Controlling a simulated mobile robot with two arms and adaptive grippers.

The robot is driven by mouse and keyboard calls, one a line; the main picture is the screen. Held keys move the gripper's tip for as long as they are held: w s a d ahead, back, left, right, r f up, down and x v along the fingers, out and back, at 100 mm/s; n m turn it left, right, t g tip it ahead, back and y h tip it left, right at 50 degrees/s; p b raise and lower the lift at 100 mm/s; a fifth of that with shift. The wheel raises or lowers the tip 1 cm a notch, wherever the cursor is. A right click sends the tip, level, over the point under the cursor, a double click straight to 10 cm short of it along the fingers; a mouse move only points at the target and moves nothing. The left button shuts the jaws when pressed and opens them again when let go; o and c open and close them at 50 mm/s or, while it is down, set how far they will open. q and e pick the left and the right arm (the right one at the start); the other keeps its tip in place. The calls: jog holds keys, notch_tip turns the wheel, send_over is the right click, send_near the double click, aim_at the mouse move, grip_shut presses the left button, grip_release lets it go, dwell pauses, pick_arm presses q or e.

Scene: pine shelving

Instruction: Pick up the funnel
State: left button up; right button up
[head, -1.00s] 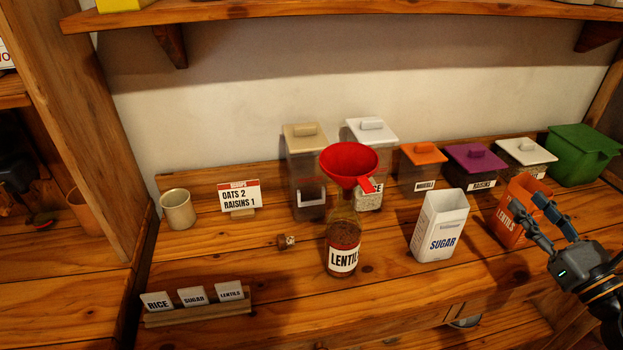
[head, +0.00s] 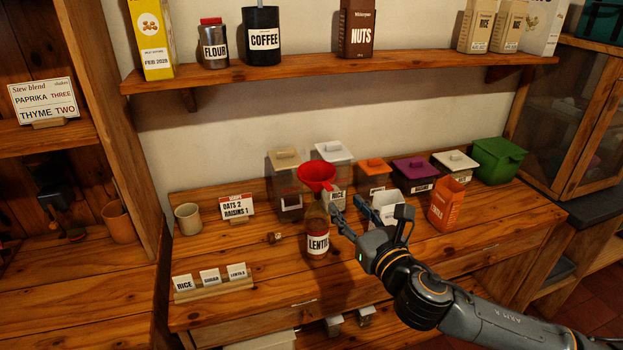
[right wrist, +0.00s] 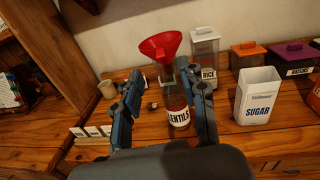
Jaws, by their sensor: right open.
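The red funnel (head: 317,176) sits in the mouth of a glass bottle labelled LENTILS (head: 317,239) on the wooden counter. In the right wrist view the funnel (right wrist: 161,45) stands above the bottle (right wrist: 178,111). My right gripper (head: 352,203) is open and empty, just to the right of the bottle and lower than the funnel's bowl. In the right wrist view its two fingers (right wrist: 158,84) frame the funnel and bottle from the near side. Contact does not show. My left gripper is not in view.
A white SUGAR carton (head: 386,207), partly hidden by my gripper, and an orange LENTILS carton (head: 446,204) stand to the right. Lidded bins (head: 414,172) line the back. A small card rack (head: 211,289) and a beige cup (head: 188,218) are on the left. An upper shelf (head: 330,72) runs above.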

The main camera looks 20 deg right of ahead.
aim_at(331, 190)
jog(key=w, duration=0.2)
jog(key=w+p, duration=0.1)
jog(key=w, duration=0.2)
jog(key=w+a+p, duration=0.1)
jog(key=w, duration=0.2)
jog(key=shift+f, duration=0.25)
jog(key=shift+w+f, duration=0.1)
jog(key=c, duration=0.9)
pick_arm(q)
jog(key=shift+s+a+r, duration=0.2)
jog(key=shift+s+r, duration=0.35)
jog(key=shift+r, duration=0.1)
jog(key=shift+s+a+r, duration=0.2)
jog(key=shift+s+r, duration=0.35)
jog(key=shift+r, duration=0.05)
